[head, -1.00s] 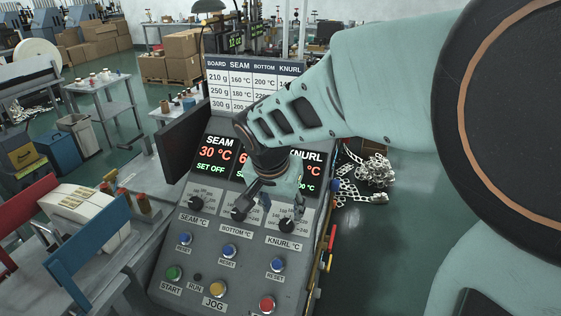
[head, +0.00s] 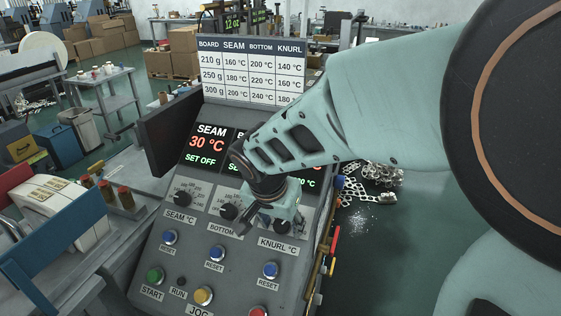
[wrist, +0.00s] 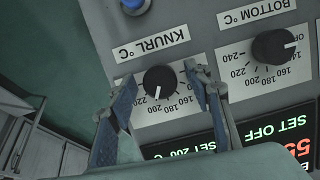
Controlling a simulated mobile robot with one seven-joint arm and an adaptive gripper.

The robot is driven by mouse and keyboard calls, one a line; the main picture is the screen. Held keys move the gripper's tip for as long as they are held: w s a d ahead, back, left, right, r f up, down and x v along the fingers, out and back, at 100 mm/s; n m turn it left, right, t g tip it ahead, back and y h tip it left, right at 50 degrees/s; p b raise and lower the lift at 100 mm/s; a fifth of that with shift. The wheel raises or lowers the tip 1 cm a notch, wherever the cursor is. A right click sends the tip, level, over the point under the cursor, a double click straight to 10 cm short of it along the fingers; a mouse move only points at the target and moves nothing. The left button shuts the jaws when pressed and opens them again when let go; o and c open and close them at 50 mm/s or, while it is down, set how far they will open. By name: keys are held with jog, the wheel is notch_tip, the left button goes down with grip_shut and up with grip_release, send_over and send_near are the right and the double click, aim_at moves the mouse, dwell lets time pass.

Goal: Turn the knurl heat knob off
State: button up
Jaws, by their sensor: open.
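The knurl heat knob (wrist: 160,82) is a black round knob with a white pointer, on a white scale under the "KNURL °C" label in the wrist view. Its pointer is at about the 200 mark, and the display beside it reads "SET 200 °C". My gripper (wrist: 163,95) is open, with its two blue-padded fingers on either side of the knob. I cannot tell whether they touch it. In the head view my gripper (head: 262,222) is at the knurl dial, and the arm hides most of the knob and the knurl display.
The bottom knob (wrist: 274,46) is close beside the gripper and points near OFF. The seam knob (head: 182,198) is farther left; its display reads "SET OFF". Blue reset buttons (head: 270,270) and a yellow jog button (head: 203,296) lie below the knobs.

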jog(key=c, duration=1.1)
jog(key=shift+c, duration=0.2)
jog(key=shift+n, duration=0.3)
jog(key=n+h+b, duration=0.1)
jog(key=n, duration=0.3)
jog(key=shift+a, duration=0.1)
jog(key=n+h+b, duration=0.1)
jog(key=n, duration=0.4)
jog(key=n+t+h+b, duration=0.1)
jog(key=n, duration=0.5)
jog(key=shift+n, duration=0.3)
jog(key=n, duration=0.3)
jog(key=n+t, duration=0.1)
jog(key=n, duration=0.2)
jog(key=shift+n+t+h, duration=0.3)
jog(key=shift+n+h, duration=0.1)
